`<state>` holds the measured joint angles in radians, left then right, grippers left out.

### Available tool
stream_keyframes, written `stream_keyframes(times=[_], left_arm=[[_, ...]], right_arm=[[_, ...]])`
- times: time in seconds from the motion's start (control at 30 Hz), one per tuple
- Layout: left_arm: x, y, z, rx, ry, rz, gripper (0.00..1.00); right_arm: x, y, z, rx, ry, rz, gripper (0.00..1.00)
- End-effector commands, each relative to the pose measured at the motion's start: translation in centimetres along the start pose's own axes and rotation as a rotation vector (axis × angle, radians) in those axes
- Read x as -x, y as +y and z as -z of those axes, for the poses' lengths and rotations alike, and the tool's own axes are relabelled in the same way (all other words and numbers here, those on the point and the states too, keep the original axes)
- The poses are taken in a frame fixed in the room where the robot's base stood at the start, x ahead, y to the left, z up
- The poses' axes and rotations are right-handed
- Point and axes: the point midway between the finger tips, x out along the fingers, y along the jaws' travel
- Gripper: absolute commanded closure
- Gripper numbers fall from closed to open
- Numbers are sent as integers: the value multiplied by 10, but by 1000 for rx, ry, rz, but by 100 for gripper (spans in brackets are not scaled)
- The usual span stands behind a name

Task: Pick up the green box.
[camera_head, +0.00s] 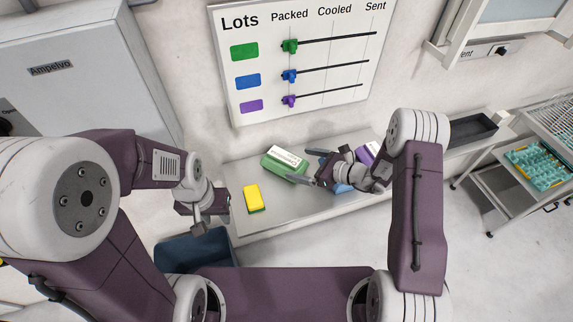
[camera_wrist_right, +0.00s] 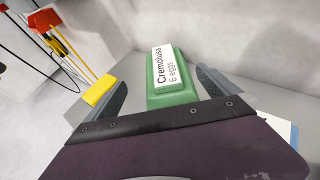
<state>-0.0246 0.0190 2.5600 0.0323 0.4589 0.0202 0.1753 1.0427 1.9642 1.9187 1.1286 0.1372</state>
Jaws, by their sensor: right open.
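The green box (camera_head: 272,168) is an egg carton with a white label on top, lying on the grey shelf against the wall. In the right wrist view the green box (camera_wrist_right: 178,97) lies ahead, between the lines of my two fingers, with its label reading "Cremolusa 6 eggs". My right gripper (camera_head: 297,166) is open and empty, just right of the box; I cannot tell whether a finger touches it. My left gripper (camera_head: 207,222) hangs left of the shelf, away from the box; its jaw opening is not clear.
A yellow and green sponge (camera_head: 253,197) lies on the shelf (camera_head: 285,212) left of the box. A blue box (camera_head: 343,188) and a purple box (camera_head: 367,152) stand right, partly hidden by my right arm. A dark blue bin (camera_head: 190,252) is below left. A lots board (camera_head: 300,55) hangs above.

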Motion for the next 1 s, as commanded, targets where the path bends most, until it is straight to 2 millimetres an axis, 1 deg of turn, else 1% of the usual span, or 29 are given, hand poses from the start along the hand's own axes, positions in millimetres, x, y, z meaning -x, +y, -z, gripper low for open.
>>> stream_keyframes(times=[0.07,0.2,0.3,0.47,0.6,0.73,0.83,0.97,1.0], left_arm=[[2,0,0,0,0,0,64],[11,0,1,0,0,0,64],[13,0,1,0,0,0,64],[15,0,2,0,0,0,64],[28,1,3,0,0,0,64],[30,1,3,0,0,0,64],[29,1,3,0,0,0,64],[29,1,3,0,0,0,64],[29,1,3,0,0,0,64]], right_arm=[[-2,0,-1,0,0,0,0],[-24,0,-2,0,0,-1,0],[-35,-1,-2,-1,0,2,0],[-41,-2,-2,0,0,2,0],[-65,-5,-5,0,0,0,0],[-85,-6,-2,0,1,1,0],[-90,-7,-2,-1,0,3,0],[-90,-7,-1,-2,0,4,0],[-90,-7,-1,-2,0,4,3]])
